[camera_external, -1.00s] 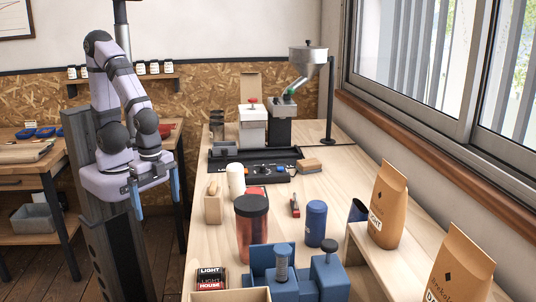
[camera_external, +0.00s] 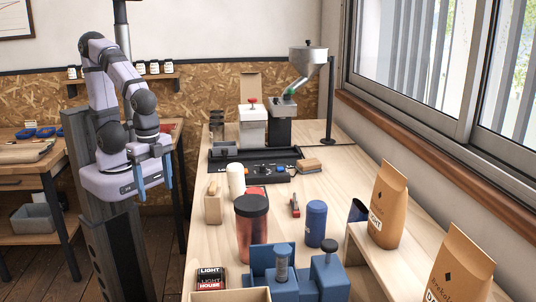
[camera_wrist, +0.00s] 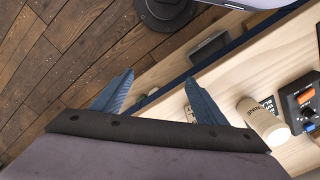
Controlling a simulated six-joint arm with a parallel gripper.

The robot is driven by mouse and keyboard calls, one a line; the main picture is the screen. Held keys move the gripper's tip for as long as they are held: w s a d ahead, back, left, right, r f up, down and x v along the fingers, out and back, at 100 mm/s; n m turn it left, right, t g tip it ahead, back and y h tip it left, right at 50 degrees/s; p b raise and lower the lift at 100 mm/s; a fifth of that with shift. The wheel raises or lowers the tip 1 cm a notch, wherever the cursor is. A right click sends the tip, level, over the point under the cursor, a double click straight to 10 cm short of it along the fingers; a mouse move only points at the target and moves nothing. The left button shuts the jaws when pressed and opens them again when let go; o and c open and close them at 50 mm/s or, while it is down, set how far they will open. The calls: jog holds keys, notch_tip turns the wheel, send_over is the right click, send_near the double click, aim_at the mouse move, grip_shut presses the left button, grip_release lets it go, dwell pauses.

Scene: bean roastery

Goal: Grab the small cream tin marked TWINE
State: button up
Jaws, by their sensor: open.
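A small cream cylindrical tin (camera_external: 236,180) stands on the light wooden bench, left of the middle. In the wrist view the cream tin (camera_wrist: 266,124) is at the right, with dark lettering on its side that I cannot fully read. My gripper (camera_external: 155,192) is left of the bench, apart from the tin and higher than the bench top. In the wrist view my gripper's two blue fingers (camera_wrist: 158,80) are spread with nothing between them. The tin lies to the right of the right finger.
A wooden block-like item (camera_external: 213,205) and a dark-lidded red jar (camera_external: 251,228) stand near the tin. A black tray (camera_external: 254,160) and a grinder (camera_external: 280,125) are farther back. A blue canister (camera_external: 315,222) stands to the right.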

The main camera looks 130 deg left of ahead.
aim_at(241, 171)
jog(key=w+a+r+n+t+h, duration=0.1)
jog(key=w+a+n+t+h, duration=0.35)
jog(key=n, duration=0.75)
jog(key=w+a+r+n+t+h, duration=0.1)
jog(key=w+a+n+t+h, duration=0.4)
jog(key=n, duration=0.6)
jog(key=s+a+n+t+y+b, duration=0.1)
jog(key=s+a+n+t+y, duration=0.3)
jog(key=a+n+t+y, duration=0.95)
jog(key=a+f+g+h, duration=0.1)
jog(key=a+f+m+g+h, duration=0.1)
jog(key=f+g+h, duration=0.1)
jog(key=a+f+m+g+h, duration=0.1)
jog(key=g+h, duration=0.1)
jog(key=shift+s+a+f, duration=0.25)
jog(key=shift+a+f, duration=0.05)
jog(key=shift+a, duration=0.05)
jog(key=shift+w+d+h+p, duration=0.1)
jog(key=shift+w+h+p, duration=0.2)
jog(key=shift+w, duration=0.85)
jog(key=shift+w+d+r+p, duration=0.1)
jog(key=shift+w+r+p, duration=0.05)
jog(key=shift+w+p, duration=0.25)
jog(key=w+p, duration=0.1)
jog(key=w, duration=0.2)
jog(key=shift+d+r, duration=0.1)
jog(key=shift+d, duration=0.05)
jog(key=shift+w+p, duration=0.4)
jog(key=shift+w, duration=0.25)
